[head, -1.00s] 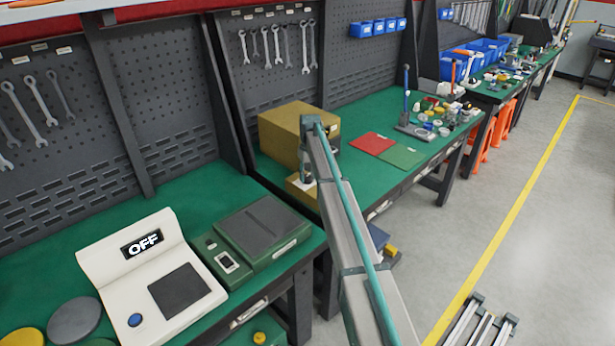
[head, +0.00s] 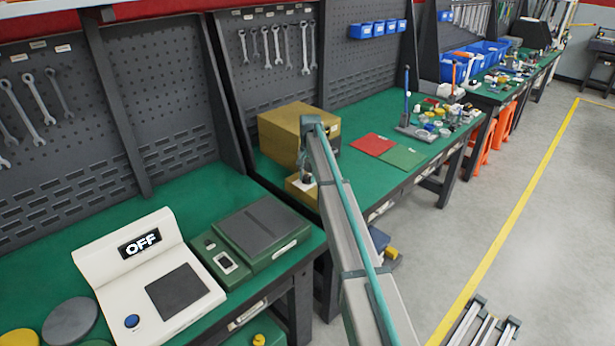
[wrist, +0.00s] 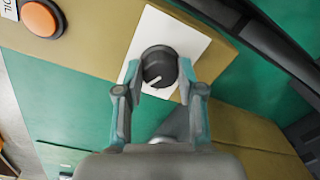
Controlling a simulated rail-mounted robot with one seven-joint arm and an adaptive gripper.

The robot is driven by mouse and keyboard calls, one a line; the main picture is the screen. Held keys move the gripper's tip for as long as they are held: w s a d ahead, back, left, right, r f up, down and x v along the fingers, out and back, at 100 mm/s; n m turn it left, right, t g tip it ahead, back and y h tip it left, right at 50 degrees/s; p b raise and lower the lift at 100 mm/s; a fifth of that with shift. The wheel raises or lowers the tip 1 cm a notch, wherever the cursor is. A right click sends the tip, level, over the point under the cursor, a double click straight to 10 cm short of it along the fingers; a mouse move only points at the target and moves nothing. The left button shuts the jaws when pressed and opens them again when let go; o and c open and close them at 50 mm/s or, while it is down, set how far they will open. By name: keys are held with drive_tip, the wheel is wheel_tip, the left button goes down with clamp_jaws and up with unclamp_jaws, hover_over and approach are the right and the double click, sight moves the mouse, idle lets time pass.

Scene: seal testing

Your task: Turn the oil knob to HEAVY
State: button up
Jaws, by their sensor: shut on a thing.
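The oil knob (wrist: 159,66) is a dark round knob with a light pointer line, on a white plate (wrist: 199,40) on the face of a yellow-brown box. In the wrist view the pointer slants toward the lower left. My gripper (wrist: 160,88) has its two fingers on either side of the knob, shut on it. In the head view the yellow-brown box (head: 290,122) stands on the green bench. My arm hides its front, so the knob cannot be seen there. No HEAVY marking is readable.
An orange round button (wrist: 41,19) sits on the box face beside a partly visible label. A white device reading OFF (head: 150,275) and a green scale-like unit (head: 250,235) stand on the near bench. Red and green mats (head: 371,144) lie right of the box.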

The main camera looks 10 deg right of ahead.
sight(309, 177)
drive_tip(key=shift+m, duration=0.3)
drive_tip(key=o, duration=1.1)
drive_tip(key=shift+o, duration=0.2)
drive_tip(key=shift+r, duration=0.1)
wheel_tip(309, 177, up, 12)
drive_tip(key=shift+s+d, duration=0.15)
drive_tip(key=shift+d, duration=0.1)
